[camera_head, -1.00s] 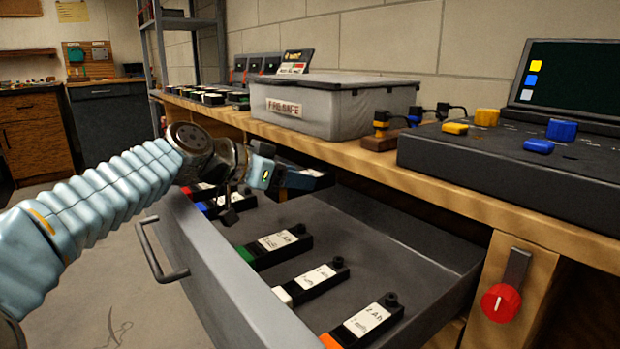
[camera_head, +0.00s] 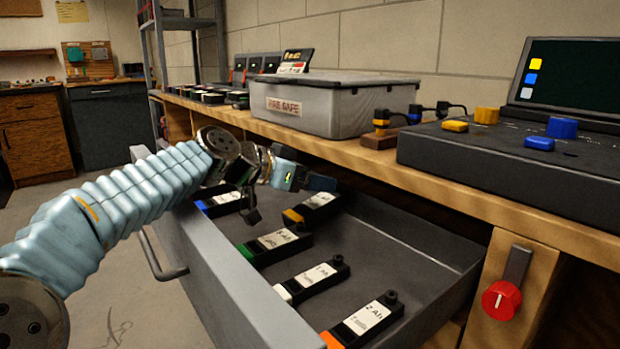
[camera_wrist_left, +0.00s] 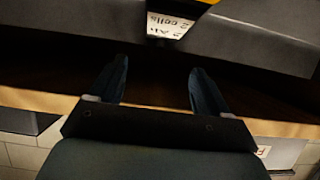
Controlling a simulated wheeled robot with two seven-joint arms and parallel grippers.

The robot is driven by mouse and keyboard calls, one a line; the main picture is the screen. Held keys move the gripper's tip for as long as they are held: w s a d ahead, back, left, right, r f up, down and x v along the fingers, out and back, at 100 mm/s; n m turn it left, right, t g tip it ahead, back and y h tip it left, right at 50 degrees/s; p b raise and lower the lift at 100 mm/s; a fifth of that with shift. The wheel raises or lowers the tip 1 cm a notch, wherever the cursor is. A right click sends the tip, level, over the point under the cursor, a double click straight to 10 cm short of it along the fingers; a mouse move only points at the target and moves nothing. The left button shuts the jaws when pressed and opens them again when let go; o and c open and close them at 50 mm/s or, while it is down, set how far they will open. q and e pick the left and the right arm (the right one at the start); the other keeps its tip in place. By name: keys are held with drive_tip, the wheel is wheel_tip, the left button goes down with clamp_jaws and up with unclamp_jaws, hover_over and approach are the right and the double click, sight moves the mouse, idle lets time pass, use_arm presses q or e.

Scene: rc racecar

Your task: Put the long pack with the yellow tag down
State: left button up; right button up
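The long black pack with the yellow tag (camera_head: 314,206) lies in the open drawer (camera_head: 425,245), behind the row of other packs. Its yellow end points left and its white label faces up. The left wrist view shows part of the pack (camera_wrist_left: 176,24) at the top edge, beyond the fingertips. My left gripper (camera_head: 318,183) is just behind and above the pack. Its two fingers (camera_wrist_left: 160,68) are spread with nothing between them. The gripper's far finger is partly hidden in the head view. My right gripper is not in view.
Packs with blue (camera_head: 222,203), green (camera_head: 276,245), white (camera_head: 313,279) and orange (camera_head: 365,322) tags lie in the drawer. The drawer's right side is bare. The bench edge (camera_head: 400,180) overhangs its back. A grey fire-safe box (camera_head: 345,110) stands on the bench.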

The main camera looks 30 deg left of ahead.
use_arm(q)
drive_tip(key=shift+r+p, duration=0.25)
drive_tip(key=shift+p, duration=0.05)
drive_tip(key=v, duration=0.7)
drive_tip(key=shift+s, duration=0.25)
drive_tip(key=shift+a+r, duration=0.1)
